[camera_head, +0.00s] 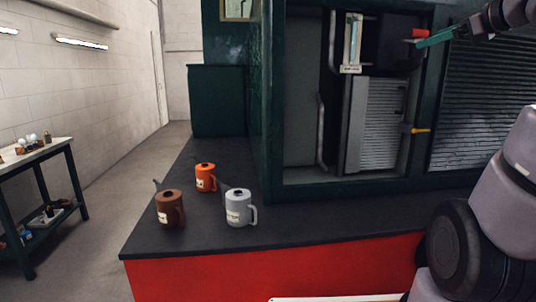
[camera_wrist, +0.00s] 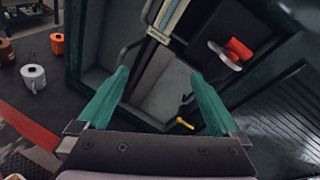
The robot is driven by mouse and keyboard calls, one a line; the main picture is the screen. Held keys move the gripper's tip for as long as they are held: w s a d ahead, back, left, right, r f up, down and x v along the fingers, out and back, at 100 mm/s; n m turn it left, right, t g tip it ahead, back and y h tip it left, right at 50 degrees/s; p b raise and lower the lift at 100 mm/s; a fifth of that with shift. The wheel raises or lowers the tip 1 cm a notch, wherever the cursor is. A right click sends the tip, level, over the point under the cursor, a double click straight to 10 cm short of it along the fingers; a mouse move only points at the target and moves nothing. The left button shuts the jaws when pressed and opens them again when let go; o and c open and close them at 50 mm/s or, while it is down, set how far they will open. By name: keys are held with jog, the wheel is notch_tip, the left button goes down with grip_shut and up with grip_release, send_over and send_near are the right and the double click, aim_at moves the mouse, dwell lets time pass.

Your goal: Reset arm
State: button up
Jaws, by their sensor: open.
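My gripper (camera_wrist: 160,90) is open and empty in the wrist view, its two teal fingers spread apart in front of a dark green cabinet. In the head view my gripper (camera_head: 424,40) shows at the upper right, beside the open cabinet compartment, with one teal finger clearly visible. A red-handled lever (camera_wrist: 237,50) is beyond the fingers in the wrist view, apart from them. Its red end (camera_head: 419,33) also shows in the head view near the finger; I cannot tell the gap there. A yellow handle (camera_head: 420,130) is lower on the cabinet.
A brown can (camera_head: 170,208), an orange can (camera_head: 205,178) and a grey can (camera_head: 239,208) stand on the black ledge (camera_head: 185,247) left of the cabinet. A slatted panel (camera_head: 480,105) is at right. A workbench (camera_head: 45,150) stands far left, with clear floor between.

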jog(key=s+a+f+n+g, duration=0.3)
jog(key=s+a+f+n, duration=0.15)
jog(key=a+n, duration=0.3)
jog(key=s+a+f+n+g, duration=0.35)
jog(key=a+f+n, duration=0.2)
jog(key=a, duration=0.25)
jog(key=s+a+f+n+h, duration=0.2)
jog(key=s+f+n+h, duration=0.1)
jog(key=s+f+n, duration=0.3)
jog(key=s+n+g, duration=0.1)
jog(key=s+n, duration=0.1)
jog(key=n, duration=0.2)
jog(key=shift+a+f, duration=0.25)
jog(key=shift+a, duration=0.05)
